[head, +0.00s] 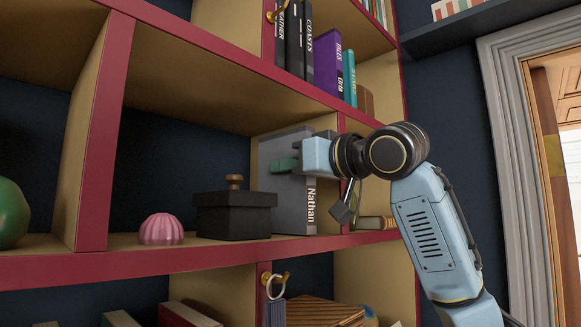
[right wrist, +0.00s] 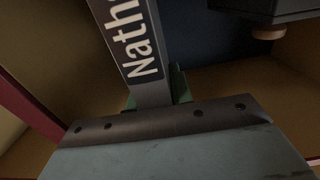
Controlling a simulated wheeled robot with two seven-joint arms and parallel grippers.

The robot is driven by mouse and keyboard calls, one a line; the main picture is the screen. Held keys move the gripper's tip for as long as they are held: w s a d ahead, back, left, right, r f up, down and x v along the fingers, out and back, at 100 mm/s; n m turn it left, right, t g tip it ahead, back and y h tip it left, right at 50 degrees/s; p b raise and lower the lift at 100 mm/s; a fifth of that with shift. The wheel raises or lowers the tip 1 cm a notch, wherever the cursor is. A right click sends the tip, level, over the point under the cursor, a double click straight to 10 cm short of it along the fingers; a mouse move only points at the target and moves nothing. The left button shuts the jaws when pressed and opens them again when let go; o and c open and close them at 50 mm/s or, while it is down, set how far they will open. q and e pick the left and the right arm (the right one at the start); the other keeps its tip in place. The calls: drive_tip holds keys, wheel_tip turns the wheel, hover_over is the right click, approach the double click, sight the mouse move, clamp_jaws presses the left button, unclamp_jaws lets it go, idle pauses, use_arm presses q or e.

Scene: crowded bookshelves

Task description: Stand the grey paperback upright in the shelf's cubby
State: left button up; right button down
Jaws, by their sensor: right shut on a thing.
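The grey paperback (head: 281,184) stands upright in the cubby of the red-edged shelf, at its right end, close to the right side wall. Its spine, lettered "Nathan", faces out and also shows in the right wrist view (right wrist: 136,50). My right gripper (head: 287,165) is shut on the grey paperback at about mid-height, with its green fingers across the book. In the wrist view the fingers are mostly hidden by the gripper's body. Whether the book's lower edge touches the shelf board is hard to tell. My left gripper is not in view.
A black lidded box (head: 233,214) stands just left of the book, and a pink ribbed ornament (head: 161,229) further left. A green round object (head: 12,213) sits in the left compartment. Books (head: 328,64) fill the shelf above. Brass hooks (head: 272,278) stick out from the shelf front.

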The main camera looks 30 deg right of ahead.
drive_tip(key=shift+f, duration=0.1)
drive_tip(key=c, duration=1.2)
unclamp_jaws()
drive_tip(key=shift+o, duration=0.2)
drive_tip(key=b+v, duration=0.2)
drive_tip(key=v, duration=0.7)
